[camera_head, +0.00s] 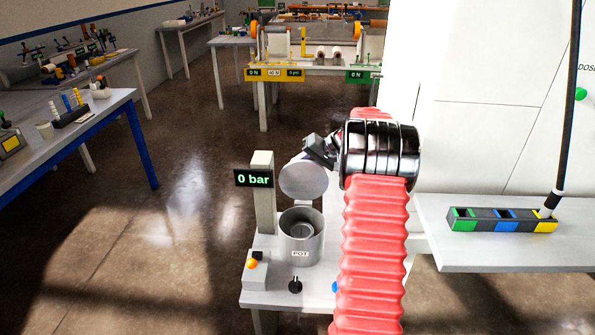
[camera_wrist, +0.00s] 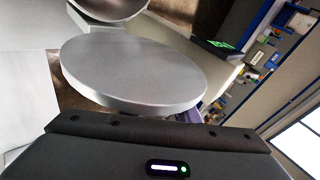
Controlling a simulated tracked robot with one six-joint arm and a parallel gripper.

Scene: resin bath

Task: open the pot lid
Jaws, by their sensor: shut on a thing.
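The pot (camera_head: 300,248) is a grey cylinder labelled POT, standing on a small white stand. Its mouth is uncovered, and a smaller round vessel shows inside. The lid (camera_head: 304,180) is a round grey disc, raised above the pot and tilted steeply, apart from the rim. My gripper (camera_head: 318,153) is at the lid's upper right edge and is shut on the lid. In the wrist view the lid (camera_wrist: 135,68) fills the middle, just beyond my dark gripper body. The pot (camera_wrist: 108,8) shows partly at the top edge. The fingertips' contact is hidden there.
A post with a "0 bar" display (camera_head: 254,179) stands at the left behind the pot. An orange button (camera_head: 252,264) and a black knob (camera_head: 295,286) are on the stand's front. A white bench (camera_head: 500,250) with a coloured block is at the right. Floor at the left is clear.

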